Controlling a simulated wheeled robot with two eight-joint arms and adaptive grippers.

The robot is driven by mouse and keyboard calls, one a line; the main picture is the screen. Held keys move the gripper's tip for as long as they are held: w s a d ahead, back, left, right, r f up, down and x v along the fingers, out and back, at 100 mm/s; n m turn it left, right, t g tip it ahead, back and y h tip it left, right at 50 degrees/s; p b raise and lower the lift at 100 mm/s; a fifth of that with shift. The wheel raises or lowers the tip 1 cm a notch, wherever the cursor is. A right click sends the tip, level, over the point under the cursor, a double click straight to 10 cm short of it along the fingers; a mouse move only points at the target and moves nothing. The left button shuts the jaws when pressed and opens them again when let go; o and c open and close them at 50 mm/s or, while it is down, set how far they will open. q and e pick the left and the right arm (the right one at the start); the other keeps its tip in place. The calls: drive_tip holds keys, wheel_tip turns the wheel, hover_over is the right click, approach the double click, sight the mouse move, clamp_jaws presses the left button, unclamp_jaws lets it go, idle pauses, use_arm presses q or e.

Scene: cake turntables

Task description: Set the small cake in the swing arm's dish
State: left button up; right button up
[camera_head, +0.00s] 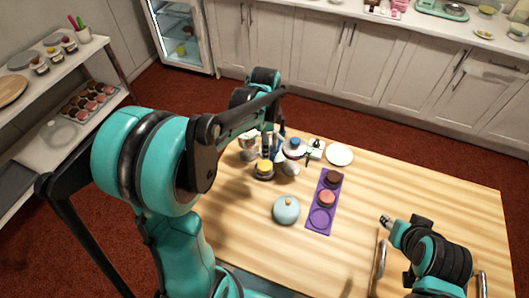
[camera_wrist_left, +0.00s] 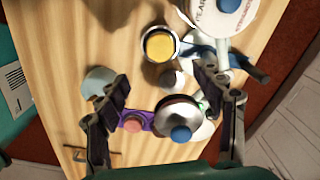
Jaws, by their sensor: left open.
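The purple mat (camera_head: 313,228) holds a dark brown small cake (camera_head: 333,177), a pink-red one (camera_head: 326,198) and an empty ring. The pink cake (camera_wrist_left: 134,122) shows in the left wrist view. A dark dish with a yellow filling or cake (camera_head: 264,167) stands to the mat's left; it also shows in the left wrist view (camera_wrist_left: 160,45). I cannot tell which dish belongs to the swing arm. A silver dome with a blue knob (camera_wrist_left: 180,133) appears between the fingers of my left gripper (camera_wrist_left: 168,105), which is open. My right gripper (camera_head: 386,221) is low at the right; its jaws are unclear.
A pale blue lidded pot (camera_head: 286,210) stands left of the mat. A white plate (camera_head: 339,154) lies behind it. A white lettered container (camera_wrist_left: 212,18) with a blue knob stands beyond the yellow dish. The table's right side (camera_head: 450,195) is mostly clear.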

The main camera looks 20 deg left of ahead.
use_arm(q)
drive_tip(key=s+d+r+n+t, duration=0.3)
drive_tip(key=s+n, duration=0.3)
drive_tip(key=s, duration=0.1)
drive_tip(key=s+d+r+n+t, duration=0.3)
drive_tip(key=s+n+t, duration=0.1)
drive_tip(key=s+n, duration=0.2)
drive_tip(key=shift+s+r+n, duration=0.15)
drive_tip(key=shift+s+n, duration=0.15)
drive_tip(key=shift+s, duration=0.25)
drive_tip(key=shift+f, duration=0.25)
